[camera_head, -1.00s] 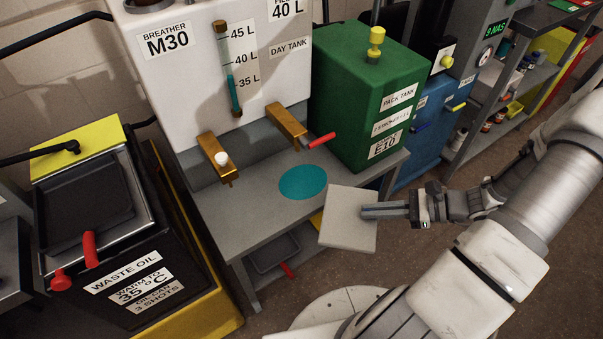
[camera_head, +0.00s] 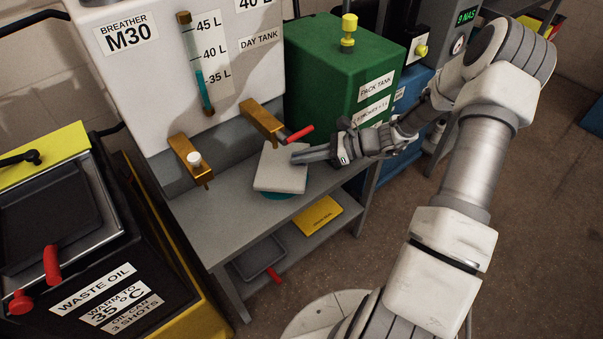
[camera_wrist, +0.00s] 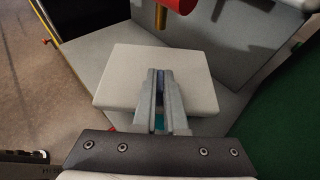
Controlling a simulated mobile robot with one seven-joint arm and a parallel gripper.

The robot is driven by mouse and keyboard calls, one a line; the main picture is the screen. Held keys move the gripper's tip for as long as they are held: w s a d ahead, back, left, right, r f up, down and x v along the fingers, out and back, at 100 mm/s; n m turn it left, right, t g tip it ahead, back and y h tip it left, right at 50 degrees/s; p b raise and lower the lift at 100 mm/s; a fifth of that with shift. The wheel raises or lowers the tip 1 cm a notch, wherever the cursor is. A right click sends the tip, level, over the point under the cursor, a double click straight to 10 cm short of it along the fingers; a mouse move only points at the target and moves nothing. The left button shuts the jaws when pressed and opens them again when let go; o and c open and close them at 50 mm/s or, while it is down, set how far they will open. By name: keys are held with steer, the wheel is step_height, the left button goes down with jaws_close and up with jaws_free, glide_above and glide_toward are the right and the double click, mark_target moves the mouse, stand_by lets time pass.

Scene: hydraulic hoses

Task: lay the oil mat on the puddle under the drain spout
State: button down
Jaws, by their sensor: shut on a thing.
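The oil mat (camera_head: 281,168) is a pale grey square pad. My gripper (camera_head: 297,158) is shut on its near edge; the mat also shows in the wrist view (camera_wrist: 120,82), with my fingers (camera_wrist: 161,76) over its edge. The mat is over the teal puddle (camera_head: 277,195) on the grey bench, covering most of it. A teal strip shows below the mat's front edge, and some teal shows between my fingers. The mat looks slightly above the bench; contact cannot be told. A brass spout with a red lever (camera_head: 263,120) is just behind the mat, and also shows in the wrist view (camera_wrist: 161,15).
A second brass spout with a white knob (camera_head: 187,158) is to the left. The bench (camera_head: 225,220) is bare left of the mat. A yellow pad (camera_head: 318,216) and dark tray lie on the lower shelf.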

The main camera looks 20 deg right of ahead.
mark_target(302, 171)
step_height(302, 171, down, 5)
steer(key=shift+f+b, duration=0.15)
steer(key=shift+b, duration=0.95)
steer(key=shift+w+f, duration=0.15)
steer(key=shift+f, duration=0.15)
steer(key=shift+r, duration=0.1)
steer(key=c, duration=1.4)
jaws_free()
steer(key=o, duration=0.4)
